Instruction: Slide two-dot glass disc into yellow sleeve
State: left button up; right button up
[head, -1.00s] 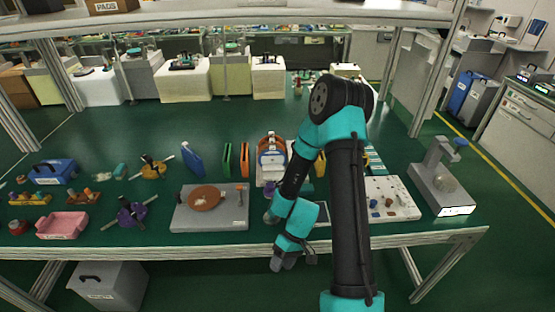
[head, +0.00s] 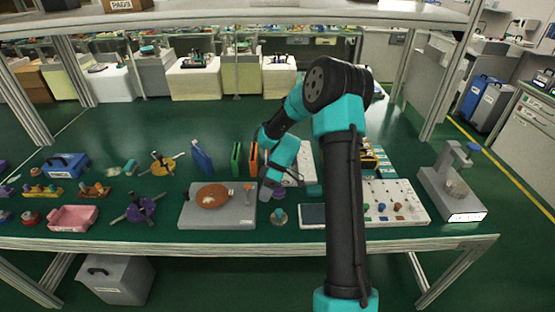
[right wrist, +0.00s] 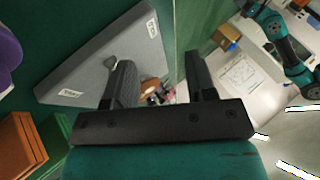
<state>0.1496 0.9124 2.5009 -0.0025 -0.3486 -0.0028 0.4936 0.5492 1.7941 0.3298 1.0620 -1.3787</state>
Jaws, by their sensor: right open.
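My right gripper (head: 267,192) is open beside the right edge of the grey slab. Its two dark fingers also show in the right wrist view (right wrist: 160,85), with nothing held between them. A small round greenish item (head: 278,216) lies on the table just below the gripper; I cannot tell whether it is the glass disc, and no dots can be made out. Upright sleeves stand behind the gripper: blue (head: 202,157), green (head: 237,158) and orange (head: 253,158). I cannot make out the yellow sleeve; my arm covers that area. My left gripper is not in view.
A grey slab (head: 187,215) carries a brown round plate (head: 212,196). A pink tray (head: 73,218) and purple spoked tool (head: 141,208) stand left. A pale board with knobs (head: 415,212) and a grey gauge stand (head: 450,203) stand right. The table's front edge is close.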

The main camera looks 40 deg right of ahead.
jog(key=w+d+r+h, duration=0.4)
jog(key=w+d+r, duration=0.2)
jog(key=d+r, duration=0.3)
jog(key=w+d+r+n+h, duration=0.1)
jog(key=w+d+r+h, duration=0.3)
jog(key=w+d+r, duration=0.3)
jog(key=d+r, duration=0.2)
jog(key=d, duration=0.3)
jog(key=shift+t, duration=0.4)
jog(key=shift+d+f, duration=0.1)
notch_tip(320, 180, down, 12)
jog(key=shift+f, duration=0.1)
jog(key=shift+s+f, duration=0.1)
jog(key=shift+f, duration=2.45)
jog(key=shift+c, duration=0.2)
